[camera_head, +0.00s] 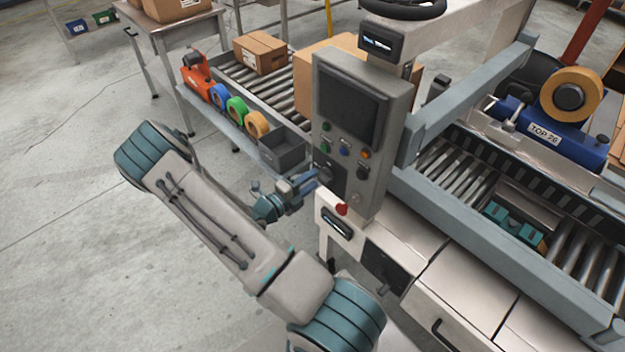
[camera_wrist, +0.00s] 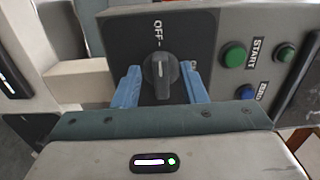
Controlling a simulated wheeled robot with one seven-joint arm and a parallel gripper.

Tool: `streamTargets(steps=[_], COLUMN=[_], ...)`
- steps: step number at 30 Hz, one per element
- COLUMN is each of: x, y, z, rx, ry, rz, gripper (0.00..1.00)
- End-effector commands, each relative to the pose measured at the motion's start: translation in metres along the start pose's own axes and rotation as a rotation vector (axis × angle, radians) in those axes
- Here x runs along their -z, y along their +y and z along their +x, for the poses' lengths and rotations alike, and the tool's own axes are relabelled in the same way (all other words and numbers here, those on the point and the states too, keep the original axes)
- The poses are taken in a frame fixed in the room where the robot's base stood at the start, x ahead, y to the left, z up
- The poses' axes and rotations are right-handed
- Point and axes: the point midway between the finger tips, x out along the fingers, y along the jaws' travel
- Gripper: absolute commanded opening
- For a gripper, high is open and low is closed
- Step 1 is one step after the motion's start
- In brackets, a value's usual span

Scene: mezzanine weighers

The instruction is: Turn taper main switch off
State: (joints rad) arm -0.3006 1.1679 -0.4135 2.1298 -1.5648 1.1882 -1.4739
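The taper main switch is a dark rotary knob on a black plate, seen in the wrist view (camera_wrist: 160,78). The word OFF and a short dash stand above it in that picture, and the white line on the knob points up toward them. My gripper (camera_wrist: 160,92) has its two blue fingers apart, one on each side of the knob. Whether they touch it is hard to tell. In the head view my gripper (camera_head: 312,182) is at the lower left of the control panel (camera_head: 350,130), and its fingers partly cover the switch plate (camera_head: 330,183).
A green START button (camera_wrist: 234,55) and a blue button (camera_wrist: 245,92) sit right of the switch in the wrist view. A grey bin (camera_head: 283,150) and tape rolls line the conveyor at left. Open floor lies at left.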

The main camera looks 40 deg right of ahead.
Motion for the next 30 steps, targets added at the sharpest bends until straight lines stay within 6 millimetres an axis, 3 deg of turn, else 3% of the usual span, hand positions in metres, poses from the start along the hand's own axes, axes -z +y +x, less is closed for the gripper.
streamTargets(steps=[9, 15, 21, 30], x=[-0.001, -0.001, 0.0, 0.0], y=[0.003, 0.002, 0.001, 0.0], z=[-0.071, -0.108, -0.125, -0.127], rx=[-0.002, 0.0, 0.0, 0.001], ry=[-0.005, -0.002, -0.001, 0.0], rz=[0.002, 0.001, 0.0, -0.001], gripper=[0.38, 0.38, 0.38, 0.38])
